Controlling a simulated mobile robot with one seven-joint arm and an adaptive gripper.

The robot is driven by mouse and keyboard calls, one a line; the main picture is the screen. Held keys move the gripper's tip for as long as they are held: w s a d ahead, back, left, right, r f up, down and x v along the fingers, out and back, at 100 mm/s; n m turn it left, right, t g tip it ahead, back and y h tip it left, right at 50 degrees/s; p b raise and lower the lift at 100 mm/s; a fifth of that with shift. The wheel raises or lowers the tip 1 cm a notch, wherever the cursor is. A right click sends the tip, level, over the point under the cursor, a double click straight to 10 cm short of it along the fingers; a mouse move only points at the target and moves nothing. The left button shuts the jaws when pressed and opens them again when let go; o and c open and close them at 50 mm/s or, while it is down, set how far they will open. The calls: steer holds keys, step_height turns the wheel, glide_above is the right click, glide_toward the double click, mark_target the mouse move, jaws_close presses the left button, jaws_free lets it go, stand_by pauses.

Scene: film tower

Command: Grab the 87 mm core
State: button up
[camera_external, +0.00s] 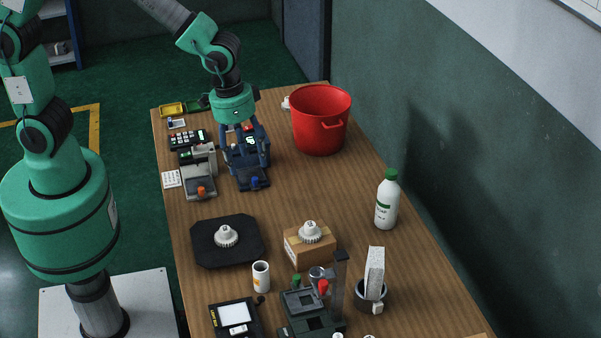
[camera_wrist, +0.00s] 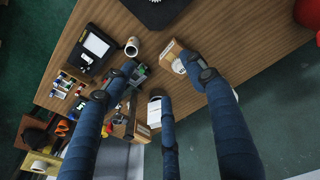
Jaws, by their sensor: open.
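A short white tube (camera_external: 261,276) with a dark opening and a small printed mark stands on the table, left of a cardboard box. It looks like a core, but its size cannot be read. Two white toothed pieces are in view: one (camera_external: 225,236) on a black mat, one (camera_external: 311,231) on the cardboard box (camera_external: 297,252). My gripper (camera_external: 248,152) is at the far end of the table, over or in front of a dark blue device. Its blue fingers (camera_wrist: 155,85) are spread and empty.
A red bucket (camera_external: 321,120) and a white bottle with a green cap (camera_external: 387,203) stand on the right. The black mat (camera_external: 205,258) lies left. A dark machine with a post (camera_external: 312,315) and a black-framed screen (camera_external: 234,315) are near.

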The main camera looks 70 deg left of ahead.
steer(key=g, duration=0.1)
glide_toward(261, 273)
steer(key=a+r, duration=0.1)
steer(key=shift+w+a+r+y+p, duration=0.1)
steer(key=shift+w+a+y+p, duration=0.2)
steer(key=shift+w, duration=0.1)
step_height(261, 273, down, 9)
steer(key=b, duration=0.1)
steer(key=shift+r, duration=0.2)
steer(key=shift+f+b, duration=0.45)
steer(key=shift+f, duration=2.15)
steer(key=c, duration=1.3)
